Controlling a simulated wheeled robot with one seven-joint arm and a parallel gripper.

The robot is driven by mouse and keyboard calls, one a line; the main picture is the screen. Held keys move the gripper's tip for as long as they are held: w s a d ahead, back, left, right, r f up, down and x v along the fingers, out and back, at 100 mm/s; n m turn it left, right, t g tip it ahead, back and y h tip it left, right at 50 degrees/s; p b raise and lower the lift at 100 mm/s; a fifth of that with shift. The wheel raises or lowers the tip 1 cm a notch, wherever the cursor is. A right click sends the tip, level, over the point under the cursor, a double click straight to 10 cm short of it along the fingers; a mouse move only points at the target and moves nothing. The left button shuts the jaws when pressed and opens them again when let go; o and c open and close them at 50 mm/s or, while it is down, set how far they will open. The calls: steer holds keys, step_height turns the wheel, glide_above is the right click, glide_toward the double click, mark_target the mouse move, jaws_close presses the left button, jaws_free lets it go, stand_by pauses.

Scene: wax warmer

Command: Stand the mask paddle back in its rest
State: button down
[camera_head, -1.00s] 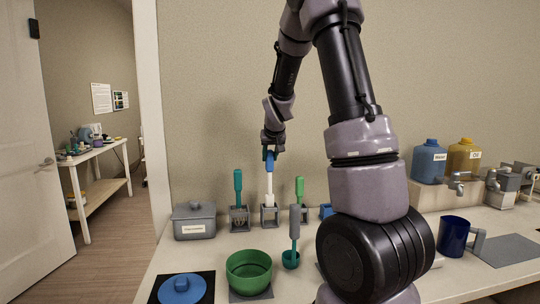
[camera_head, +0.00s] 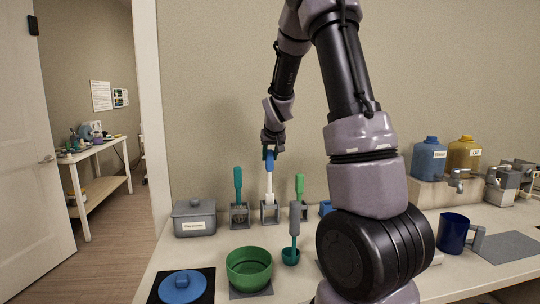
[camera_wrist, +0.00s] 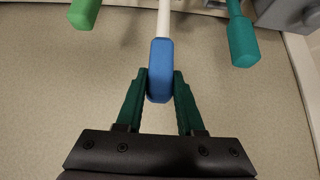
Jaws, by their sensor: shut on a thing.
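The mask paddle has a blue handle (camera_head: 269,161) and a white shaft (camera_head: 269,186), and stands about upright. The blue handle also shows in the wrist view (camera_wrist: 160,72). My gripper (camera_head: 271,150) is shut on the top of the handle, with its green fingers (camera_wrist: 160,88) on both sides. The shaft's lower end meets a small grey rest (camera_head: 270,214), between two similar rests. I cannot tell how deep the paddle's end sits in it; the rest is out of sight in the wrist view.
A teal-handled tool (camera_head: 238,185) stands in the left rest and a green-handled one (camera_head: 300,187) in the right rest, both close by. A grey box (camera_head: 194,219) stands left.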

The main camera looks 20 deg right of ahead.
mark_target(270, 169)
steer(key=shift+f, duration=3.05)
steer(key=shift+c, duration=2.2)
jaws_free()
steer(key=shift+s+r, duration=0.1)
steer(key=shift+r, duration=0.05)
steer(key=v, duration=0.7)
steer(key=shift+s+r, duration=0.2)
steer(key=shift+r, duration=0.05)
steer(key=shift+r, duration=0.1)
steer(key=v, duration=1)
steer(key=shift+s+r, duration=0.25)
steer(key=shift+r, duration=0.05)
